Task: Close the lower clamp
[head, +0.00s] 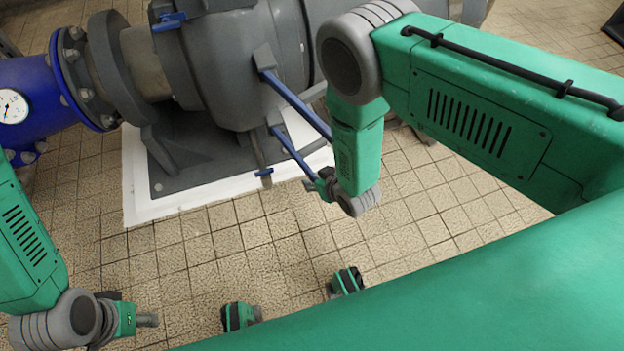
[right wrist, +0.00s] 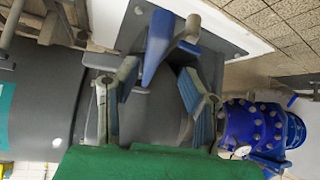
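The grey pump housing (head: 230,65) carries two blue clamp levers. The upper lever (head: 295,102) slants down to the right, and the lower lever (head: 291,153) runs below it in the same direction. My right gripper (head: 322,184) is at the free end of the lower lever in the head view. In the right wrist view my right gripper (right wrist: 160,75) has its fingers spread, with a blue lever (right wrist: 156,46) reaching into the gap between the fingertips. Neither finger clearly touches it. My left gripper (head: 146,320) is low at the left, away from the pump; its fingers are unclear.
A blue pipe (head: 35,88) with a round gauge (head: 12,106) joins the pump at the left. The pump stands on a white plinth (head: 137,190).

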